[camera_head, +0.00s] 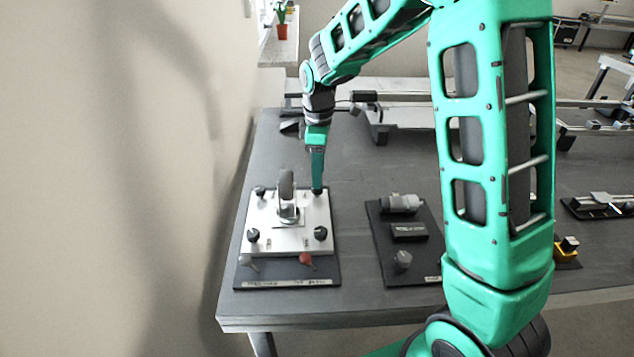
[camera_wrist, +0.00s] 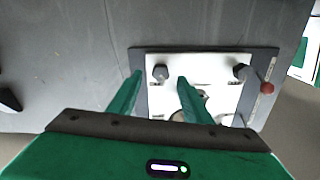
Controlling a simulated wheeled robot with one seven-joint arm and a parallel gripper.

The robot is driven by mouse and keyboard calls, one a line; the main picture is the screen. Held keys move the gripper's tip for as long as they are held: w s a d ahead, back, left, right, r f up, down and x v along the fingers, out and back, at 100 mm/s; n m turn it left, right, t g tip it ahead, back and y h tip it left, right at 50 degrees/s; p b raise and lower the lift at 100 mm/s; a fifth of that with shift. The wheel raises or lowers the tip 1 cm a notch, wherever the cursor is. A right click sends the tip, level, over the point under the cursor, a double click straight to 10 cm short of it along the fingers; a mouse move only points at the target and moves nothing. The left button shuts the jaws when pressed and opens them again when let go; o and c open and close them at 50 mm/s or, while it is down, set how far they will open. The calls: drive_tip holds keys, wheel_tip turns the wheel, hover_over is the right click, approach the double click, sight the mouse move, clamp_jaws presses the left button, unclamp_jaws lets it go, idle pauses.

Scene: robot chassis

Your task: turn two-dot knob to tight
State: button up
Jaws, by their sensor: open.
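A white metal plate (camera_head: 262,238) with black knobs near its corners is fixed on a dark base board. The back-right knob (camera_head: 317,191) is right at my gripper (camera_head: 317,184) in the head view. In the wrist view my gripper (camera_wrist: 160,80) is open, and one black knob (camera_wrist: 160,72) lies between its fingertip ends as seen from above. Contact cannot be told. Other knobs are at the back left (camera_head: 260,192), front left (camera_head: 253,236) and front right (camera_head: 320,233). The dot marks are too small to read.
A caster wheel (camera_head: 287,186) stands on the plate's middle, close to my gripper. A red ball-ended lever (camera_head: 305,259) is at the front. A second dark board (camera_head: 425,268) with grey and black parts lies to the right. The table (camera_head: 350,170) behind is mostly clear.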

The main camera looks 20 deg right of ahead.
drive_tip(key=shift+f, duration=1.95)
drive_tip(key=shift+c, duration=0.4)
drive_tip(key=c, duration=1)
